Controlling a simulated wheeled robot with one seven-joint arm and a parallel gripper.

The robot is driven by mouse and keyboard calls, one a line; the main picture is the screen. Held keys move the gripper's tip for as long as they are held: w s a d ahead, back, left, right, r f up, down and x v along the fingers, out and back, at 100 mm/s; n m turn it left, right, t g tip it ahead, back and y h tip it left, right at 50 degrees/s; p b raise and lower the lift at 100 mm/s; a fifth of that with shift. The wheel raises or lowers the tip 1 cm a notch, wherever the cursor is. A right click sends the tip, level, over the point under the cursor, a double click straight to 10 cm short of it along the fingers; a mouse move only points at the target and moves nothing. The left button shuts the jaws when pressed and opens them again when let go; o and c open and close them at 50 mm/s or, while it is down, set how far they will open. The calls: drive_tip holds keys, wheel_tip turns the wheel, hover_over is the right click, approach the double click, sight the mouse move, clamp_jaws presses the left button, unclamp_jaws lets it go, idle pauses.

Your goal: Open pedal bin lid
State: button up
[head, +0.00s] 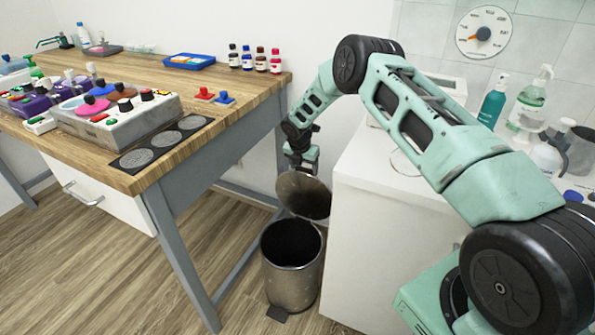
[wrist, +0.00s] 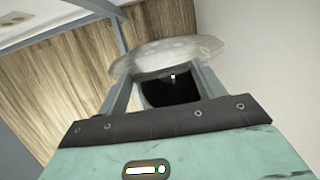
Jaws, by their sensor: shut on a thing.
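The metal pedal bin (head: 292,272) stands on the floor between the wooden table and the white cabinet. Its round lid (head: 303,195) is raised and tilted up at the back, and the dark inside shows. The pedal (head: 277,314) is at the bin's front foot. My gripper (head: 300,168) is at the upper edge of the lid. In the wrist view the lid (wrist: 190,48) lies across the tips of my gripper (wrist: 168,75), which is shut on its edge. The dark bin opening shows between the fingers. The exact contact is too small to see in the head view.
The wooden table (head: 150,180) with bottles, trays and a button box stands at the left. Its grey leg (head: 180,255) is close to the bin. A white cabinet (head: 375,240) with bottles on top is right beside the bin. Free floor lies in front.

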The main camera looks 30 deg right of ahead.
drive_tip(key=shift+w+d+f, duration=0.15)
drive_tip(key=shift+d+f, duration=0.05)
drive_tip(key=shift+d, duration=0.2)
drive_tip(key=o, duration=1.4)
drive_tip(key=shift+f, duration=0.1)
drive_tip(key=v, duration=1.7)
drive_tip(key=shift+r, duration=0.35)
drive_tip(key=shift+w, duration=0.1)
